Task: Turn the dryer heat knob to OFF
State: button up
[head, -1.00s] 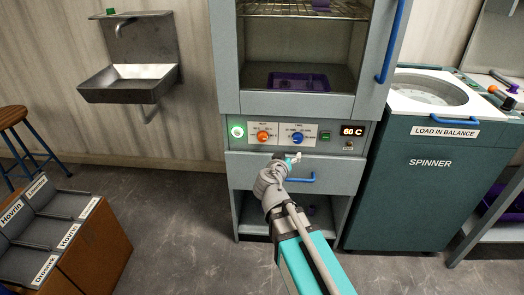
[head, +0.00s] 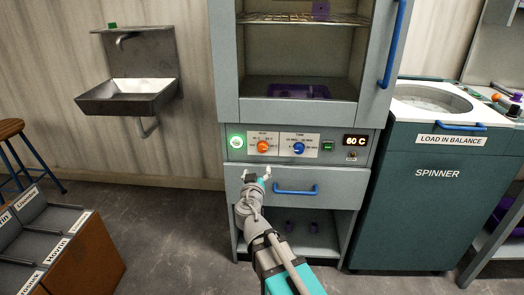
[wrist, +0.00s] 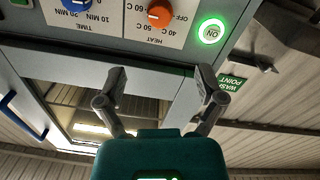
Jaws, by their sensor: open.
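The orange heat knob (head: 263,147) sits on the dryer's control panel, left of the blue time knob (head: 299,148). The wrist view shows the heat knob (wrist: 160,15) upside down at the top edge, with OFF, 40 C, 50 C and 60 C labels around it. I cannot tell where its pointer sits. The display (head: 355,141) reads 60 C. My gripper (head: 257,175) is open and empty, just below the panel in the head view. In the wrist view its fingers (wrist: 160,74) are spread, apart from the knob.
A lit green ON button (head: 236,142) is left of the heat knob. A blue drawer handle (head: 296,190) is just right of my gripper. The spinner (head: 430,190) stands to the right, a sink (head: 126,97) to the left.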

aim_at(262, 149)
jog(key=w, duration=1.3)
jog(key=shift+w+d, duration=0.2)
jog(key=shift+w, duration=0.15)
jog(key=c, duration=1.1)
jog(key=shift+c, duration=0.2)
